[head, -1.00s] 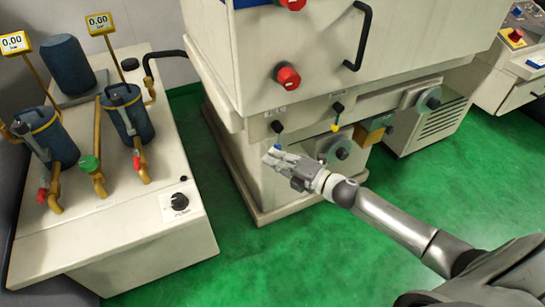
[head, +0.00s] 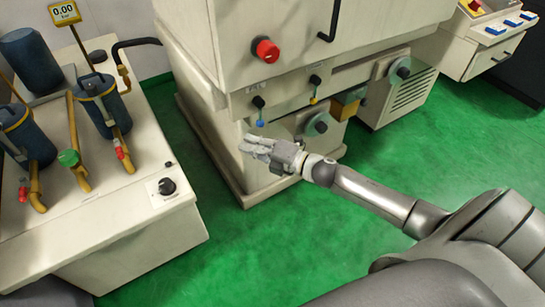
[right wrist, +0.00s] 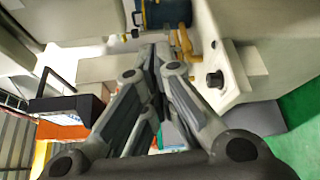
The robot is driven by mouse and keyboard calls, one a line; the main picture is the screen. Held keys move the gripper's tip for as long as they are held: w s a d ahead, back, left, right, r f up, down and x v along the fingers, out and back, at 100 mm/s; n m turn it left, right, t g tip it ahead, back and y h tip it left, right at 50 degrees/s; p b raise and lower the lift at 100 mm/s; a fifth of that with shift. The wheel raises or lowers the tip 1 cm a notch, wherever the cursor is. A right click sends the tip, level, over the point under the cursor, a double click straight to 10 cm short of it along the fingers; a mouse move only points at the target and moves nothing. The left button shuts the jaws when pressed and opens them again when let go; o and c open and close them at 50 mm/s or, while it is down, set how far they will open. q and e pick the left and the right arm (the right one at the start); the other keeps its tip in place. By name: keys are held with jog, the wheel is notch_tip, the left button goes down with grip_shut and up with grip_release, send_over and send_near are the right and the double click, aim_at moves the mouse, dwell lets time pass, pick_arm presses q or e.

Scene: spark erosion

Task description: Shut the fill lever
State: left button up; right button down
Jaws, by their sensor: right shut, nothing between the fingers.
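Two small levers sit on the machine's front strip. The left one, a dark knob with a blue-tipped handle hanging down, looks like the fill lever (head: 259,102); its label is too small to read surely. The other lever (head: 314,81) has a yellow tip. My right gripper (head: 247,143) is shut and empty, just below the blue tip in the picture and pointing left; I cannot tell how far in front of it. In the right wrist view the closed fingers (right wrist: 155,52) show, but no lever does. My left gripper is not in view.
The machine cabinet (head: 240,45) carries a red knob (head: 265,50) above the levers and a round handle (head: 318,125) right of my gripper. A bench (head: 110,238) with blue filter vessels and a pump knob stands at left. Green floor (head: 270,240) lies open between them.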

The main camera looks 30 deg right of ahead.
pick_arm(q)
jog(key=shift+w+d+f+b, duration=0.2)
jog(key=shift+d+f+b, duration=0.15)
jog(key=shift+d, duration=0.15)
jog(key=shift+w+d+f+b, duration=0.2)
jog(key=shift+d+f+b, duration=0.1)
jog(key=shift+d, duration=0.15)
pick_arm(e)
jog(key=v, duration=0.8)
jog(key=shift+d+f, duration=0.25)
jog(key=shift+d, duration=0.2)
jog(key=shift+w, duration=0.1)
